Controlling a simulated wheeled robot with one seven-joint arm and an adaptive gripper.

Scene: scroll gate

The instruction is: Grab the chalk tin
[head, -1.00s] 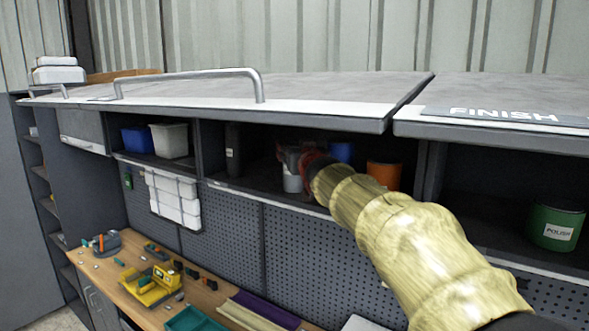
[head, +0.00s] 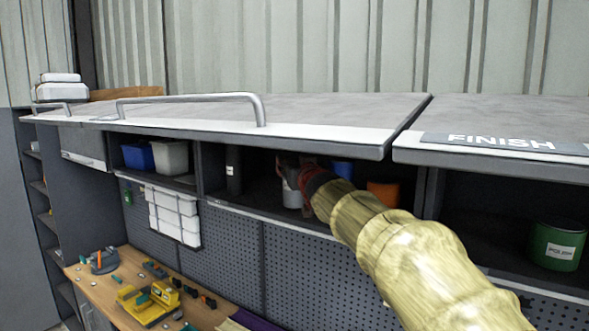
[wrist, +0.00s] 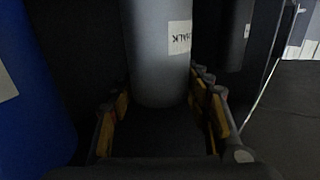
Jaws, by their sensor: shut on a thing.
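The chalk tin is a grey cylinder with a white label reading "CHALK". In the wrist view the chalk tin (wrist: 158,65) stands upright between the two fingers of my gripper (wrist: 160,115), which is shut on it. In the head view the grey tin (head: 291,194) shows in the middle shelf compartment, with my gripper (head: 305,180) at its right side. My arm hides part of the tin and the fingers there.
A blue tin (head: 343,169) and an orange tin (head: 384,194) stand right of the chalk tin. A dark cylinder (head: 234,171) stands to its left. The raised door (head: 270,115) with its handle lies above the compartment. A green tin (head: 557,245) stands in the right bay.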

